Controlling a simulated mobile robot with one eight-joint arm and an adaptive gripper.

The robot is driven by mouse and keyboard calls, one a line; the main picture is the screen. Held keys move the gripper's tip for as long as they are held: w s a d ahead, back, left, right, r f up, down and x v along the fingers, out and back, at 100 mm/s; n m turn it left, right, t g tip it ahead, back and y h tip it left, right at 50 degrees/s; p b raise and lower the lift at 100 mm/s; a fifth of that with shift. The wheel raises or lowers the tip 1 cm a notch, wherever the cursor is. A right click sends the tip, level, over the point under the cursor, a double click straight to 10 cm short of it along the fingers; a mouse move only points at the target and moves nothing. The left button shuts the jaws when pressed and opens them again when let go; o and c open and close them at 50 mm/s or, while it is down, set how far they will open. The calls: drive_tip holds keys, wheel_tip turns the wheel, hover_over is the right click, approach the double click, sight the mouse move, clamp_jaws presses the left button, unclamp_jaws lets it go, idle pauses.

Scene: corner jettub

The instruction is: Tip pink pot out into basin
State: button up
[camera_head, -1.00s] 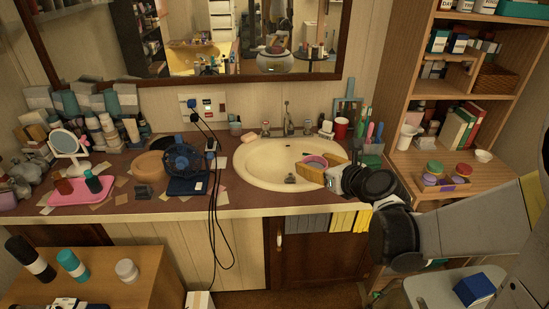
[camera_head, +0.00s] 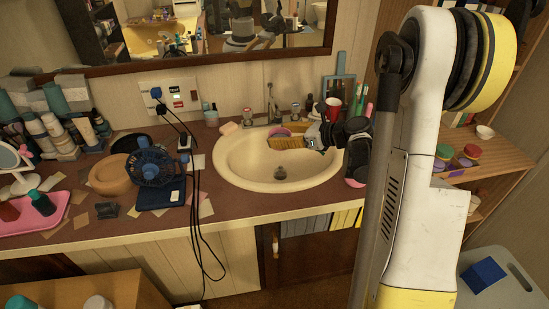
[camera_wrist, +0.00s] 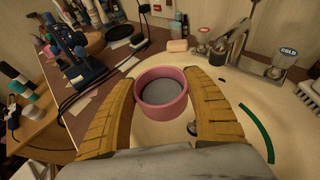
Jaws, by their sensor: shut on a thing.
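The pink pot (camera_wrist: 163,110) is between the two yellow-brown fingers of my gripper (camera_wrist: 165,88), with a finger on each side of it. In the wrist view its round mouth faces the camera and a flat grey surface shows inside. The pot looks roughly upright. In the head view a strip of the pink pot (camera_head: 279,132) shows behind a finger of my gripper (camera_head: 285,141). Both are over the back part of the cream oval basin (camera_head: 232,173). The basin's bottom, with the dark drain (camera_head: 281,172), looks empty.
The faucet (camera_head: 269,105) stands behind the basin, close to my gripper. Soap (camera_head: 229,128) lies at the back-left rim. A red cup (camera_head: 333,107) stands to the right. A blue fan (camera_head: 153,168) and hanging cords are left of the basin.

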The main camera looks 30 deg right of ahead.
drive_tip(key=s+d+f+n+g+y+b, duration=0.1)
drive_tip(key=s+d+f, duration=0.1)
drive_tip(key=d, duration=0.4)
drive_tip(key=s+d+f+n+y+b, duration=0.1)
drive_tip(key=s+d+f, duration=0.1)
drive_tip(key=d+f, duration=0.3)
drive_tip(key=shift+s+d+g, duration=0.3)
drive_tip(key=shift+d+g, duration=0.1)
drive_tip(key=shift+d, duration=0.75)
drive_tip(key=shift+w+a+f+n, duration=0.1)
drive_tip(key=shift+a+f+n, duration=0.05)
drive_tip(key=shift+n, duration=0.15)
drive_tip(key=a+g+h, duration=0.1)
drive_tip(key=w+a+f+g+h, duration=0.1)
drive_tip(key=a+h, duration=0.1)
drive_tip(key=shift+w+f+g, duration=0.3)
drive_tip(key=shift+w+g, duration=0.1)
drive_tip(key=shift+w, duration=0.1)
drive_tip(key=shift+a+r+h, duration=0.1)
drive_tip(key=shift+a+h, duration=0.1)
drive_tip(key=shift+h, duration=0.1)
drive_tip(key=shift+w+a+r+n+g+h, duration=0.15)
drive_tip(key=shift+w+a+n+g+h, duration=0.15)
drive_tip(key=shift+a+g, duration=0.1)
